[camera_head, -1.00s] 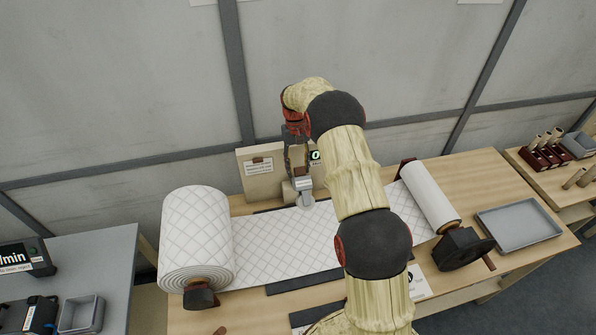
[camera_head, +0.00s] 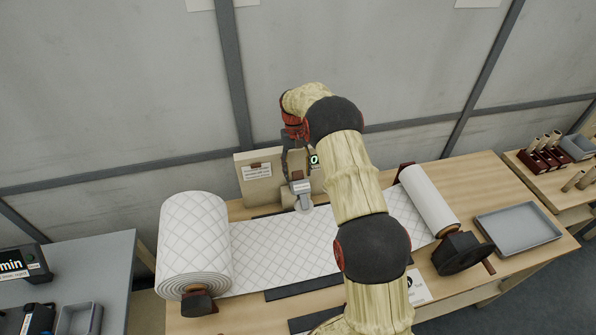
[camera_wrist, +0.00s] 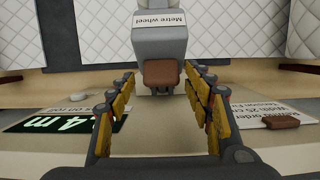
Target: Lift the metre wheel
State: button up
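The metre wheel (camera_head: 302,191) is a grey housing with a white label and a pale wheel, standing on the quilted wadding (camera_head: 265,245) near the back of the bench. In the wrist view its housing (camera_wrist: 160,42) reads "Metre wheel", and a brown grip (camera_wrist: 161,74) sticks out toward me. The wheel's lower part is hidden in the wrist view.
A thick wadding roll (camera_head: 192,240) is at the left, a thinner roll (camera_head: 430,200) at the right beside a black crank (camera_head: 462,252). A board with a sign (camera_head: 257,180) stands behind the wheel, near a digital display (camera_wrist: 65,124). A grey tray (camera_head: 517,229) lies at the right.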

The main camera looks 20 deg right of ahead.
jog(key=v, duration=1.2)
jog(key=s+f, duration=0.2)
jog(key=f, duration=0.1)
jog(key=s+f, duration=0.1)
jog(key=shift+a+f, duration=0.3)
jog(key=shift+a, duration=0.1)
jog(key=s+a+r+t+b, duration=0.2)
jog(key=s+a+r+b, duration=0.15)
jog(key=s, duration=0.65)
jog(key=s+a+r+t+b, duration=0.1)
jog(key=s+a+r+b, duration=0.3)
jog(key=s, duration=0.5)
jog(key=s+a+f+n+t+b, duration=0.1)
jog(key=s+b, duration=0.4)
jog(key=s, duration=0.5)
jog(key=s+a+f+n+t+b, duration=0.1)
jog(key=s+a+t+b, duration=0.3)
jog(key=s, duration=0.6)
jog(key=shift+a+f+h+b, duration=0.3)
jog(key=shift+a+f+b, duration=0.25)
jog(key=shift+a+b, duration=0.55)
